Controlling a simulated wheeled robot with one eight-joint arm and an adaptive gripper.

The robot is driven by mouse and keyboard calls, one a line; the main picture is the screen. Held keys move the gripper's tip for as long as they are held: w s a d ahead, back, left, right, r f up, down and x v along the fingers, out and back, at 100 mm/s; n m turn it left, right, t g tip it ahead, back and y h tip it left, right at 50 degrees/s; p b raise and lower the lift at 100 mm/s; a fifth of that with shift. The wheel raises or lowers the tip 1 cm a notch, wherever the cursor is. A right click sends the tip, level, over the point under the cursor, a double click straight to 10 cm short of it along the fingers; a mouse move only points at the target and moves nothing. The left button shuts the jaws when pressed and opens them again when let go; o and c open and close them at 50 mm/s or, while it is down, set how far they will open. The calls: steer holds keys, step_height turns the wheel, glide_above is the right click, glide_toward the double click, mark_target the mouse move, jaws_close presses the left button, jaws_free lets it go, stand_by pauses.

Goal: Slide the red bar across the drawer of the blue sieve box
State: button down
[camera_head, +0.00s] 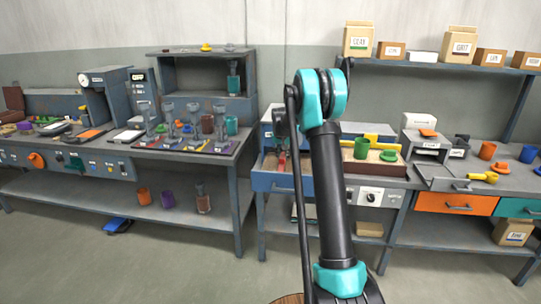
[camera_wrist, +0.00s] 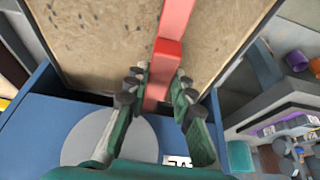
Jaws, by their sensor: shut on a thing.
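The red bar (camera_wrist: 178,25) runs up the wrist view over a speckled tan surface (camera_wrist: 105,35). My gripper (camera_wrist: 158,80) is shut on the red bar's near end, with a finger on each side. The blue sieve box (camera_wrist: 38,118) shows its blue wall or drawer front below the tan surface, with a dark gap between them. In the head view the blue box (camera_head: 274,183) stands at the left end of the right bench, and a small red part (camera_head: 282,161) shows at it. My arm hides much of it there, and I cannot make out my gripper.
A wooden-looking tray (camera_head: 388,168) with a green cup (camera_head: 361,148) stands right of my arm. Orange (camera_head: 455,204) and teal drawers sit farther right. The left bench (camera_head: 190,152) holds several tools and cups. Open floor lies in front of both benches.

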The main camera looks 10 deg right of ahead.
steer(key=s+d, duration=0.1)
steer(key=d, duration=0.4)
steer(key=s+d, duration=0.2)
steer(key=d, duration=0.3)
steer(key=s+d, duration=0.2)
steer(key=d, duration=0.3)
steer(key=c, duration=1.3)
jaws_free()
steer(key=shift+d, duration=0.1)
steer(key=v, duration=1.2)
